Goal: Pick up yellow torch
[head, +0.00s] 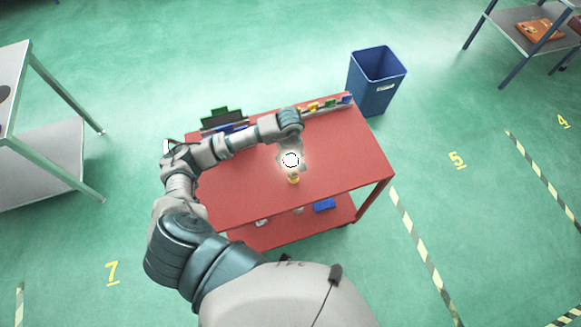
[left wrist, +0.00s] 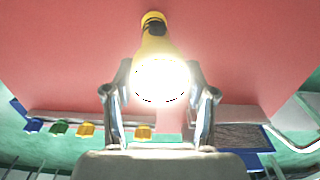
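The yellow torch (head: 293,179) is on the red table, with its lit lamp shining white towards the camera. In the left wrist view the torch (left wrist: 155,42) has a yellow body with a black part, and its glowing head lies between my fingers. My left gripper (head: 289,152) is over the table at the lamp end of the torch, partly lost in the glare. In the left wrist view the gripper (left wrist: 159,78) has its fingers spread on both sides of the torch head. Glare hides whether they touch it. My right gripper is not in view.
The red table (head: 345,165) has small coloured items along its far edge and a dark green-and-black object (head: 220,120) at far left. A blue bin (head: 376,82) stands behind it. A blue item (head: 324,205) lies on the lower shelf. The table's right side is clear.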

